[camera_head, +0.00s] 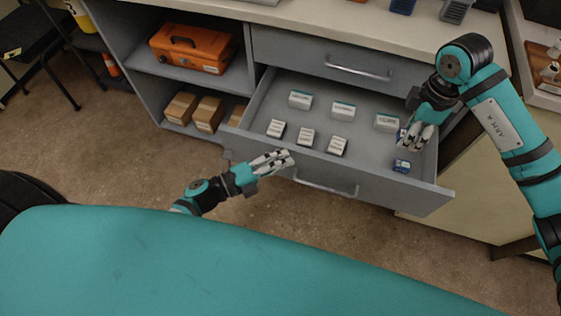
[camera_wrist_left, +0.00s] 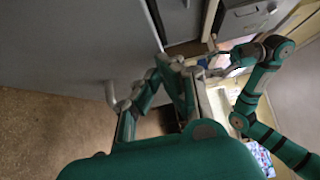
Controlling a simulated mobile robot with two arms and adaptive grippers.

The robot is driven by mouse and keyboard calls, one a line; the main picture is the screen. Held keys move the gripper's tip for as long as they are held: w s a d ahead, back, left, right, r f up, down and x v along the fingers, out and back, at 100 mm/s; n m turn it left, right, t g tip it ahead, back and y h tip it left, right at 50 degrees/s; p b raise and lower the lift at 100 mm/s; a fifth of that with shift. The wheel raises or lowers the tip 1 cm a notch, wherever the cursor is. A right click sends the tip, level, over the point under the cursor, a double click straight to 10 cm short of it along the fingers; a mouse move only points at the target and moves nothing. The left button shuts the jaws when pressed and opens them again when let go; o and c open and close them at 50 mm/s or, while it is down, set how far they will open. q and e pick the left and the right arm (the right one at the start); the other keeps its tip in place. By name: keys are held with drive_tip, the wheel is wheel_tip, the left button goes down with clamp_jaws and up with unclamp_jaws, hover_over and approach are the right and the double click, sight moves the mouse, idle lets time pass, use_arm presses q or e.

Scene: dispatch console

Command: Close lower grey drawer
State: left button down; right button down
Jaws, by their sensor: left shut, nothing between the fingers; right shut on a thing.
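The lower grey drawer (camera_head: 372,177) is pulled open, its front panel standing well out from the cabinet. Its bar handle (camera_head: 325,184) is on the front. My left gripper (camera_head: 286,157) is shut and empty at the top edge of the drawer front, left of the middle; whether it touches is unclear. My right gripper (camera_head: 415,140) points down inside the drawer at its right end. It is shut on a small blue-and-white box (camera_head: 401,135), partly hidden by the fingers. In the left wrist view, a large grey panel fills the upper left.
Several small white boxes (camera_head: 343,111) stand in the drawer, and a blue box (camera_head: 402,166) lies near its front right corner. The upper drawer (camera_head: 330,55) is shut. An orange toolbox (camera_head: 193,48) and brown cartons (camera_head: 208,114) are on shelves at left. Floor before the drawer is clear.

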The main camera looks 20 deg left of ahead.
use_arm(q)
drive_tip(key=w+b, duration=0.7)
drive_tip(key=w, duration=1.5)
drive_tip(key=shift+w+b, duration=0.3)
